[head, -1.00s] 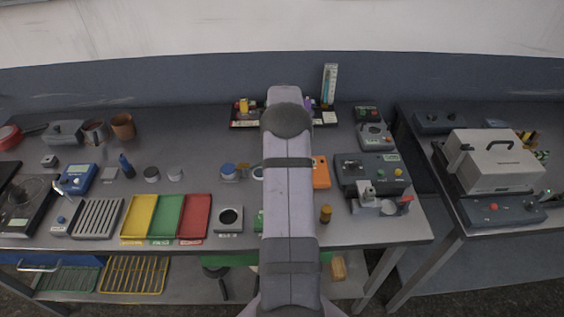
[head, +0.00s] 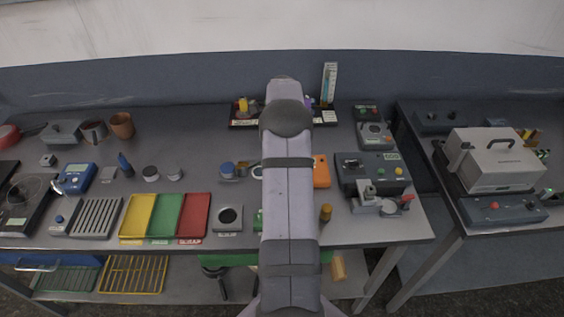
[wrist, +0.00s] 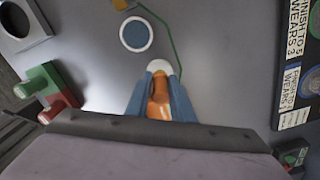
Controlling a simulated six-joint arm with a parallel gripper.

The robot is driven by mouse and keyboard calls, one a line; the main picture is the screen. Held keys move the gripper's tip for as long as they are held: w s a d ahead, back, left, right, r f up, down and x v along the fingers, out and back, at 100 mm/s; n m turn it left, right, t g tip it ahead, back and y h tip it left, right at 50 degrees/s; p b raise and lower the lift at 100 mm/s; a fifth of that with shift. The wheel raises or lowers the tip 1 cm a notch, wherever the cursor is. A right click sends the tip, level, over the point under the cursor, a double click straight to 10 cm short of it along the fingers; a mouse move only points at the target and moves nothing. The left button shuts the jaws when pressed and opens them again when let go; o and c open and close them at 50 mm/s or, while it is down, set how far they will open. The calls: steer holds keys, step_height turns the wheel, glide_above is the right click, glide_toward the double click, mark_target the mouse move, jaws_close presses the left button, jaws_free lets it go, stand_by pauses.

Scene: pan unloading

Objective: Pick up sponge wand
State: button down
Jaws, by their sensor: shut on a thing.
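My gripper (wrist: 161,82) shows in the wrist view with its two blue fingers closed on an orange piece with a rounded white end. I take this to be the sponge wand (wrist: 160,104). The white end sticks out just past the fingertips, and the orange part lies between the fingers. The rest of it is hidden by the gripper. In the head view my arm covers the gripper and the wand. I cannot tell how high the wand is above the table.
A labelled dark box (wrist: 293,82) is at right, and green and red blocks (wrist: 46,88) at left. Yellow, green and red trays (head: 192,216) stand at the table's front.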

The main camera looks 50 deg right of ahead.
step_height(320, 180, up, 8)
steer(key=shift+f+b, duration=0.1)
steer(key=shift+b, duration=0.8)
steer(key=shift+s+d+r+p, duration=0.1)
steer(key=shift+s+r+p, duration=0.05)
steer(key=shift+r+p, duration=0.85)
steer(key=s+a+t+y+p, duration=0.15)
steer(key=a+p, duration=0.25)
steer(key=p, duration=0.5)
steer(key=w+a+f+t+y, duration=0.1)
steer(key=w+f, duration=0.3)
steer(key=w, duration=0.1)
steer(key=shift+a+f, duration=0.2)
steer(key=shift+a, duration=0.15)
steer(key=shift+f, duration=0.1)
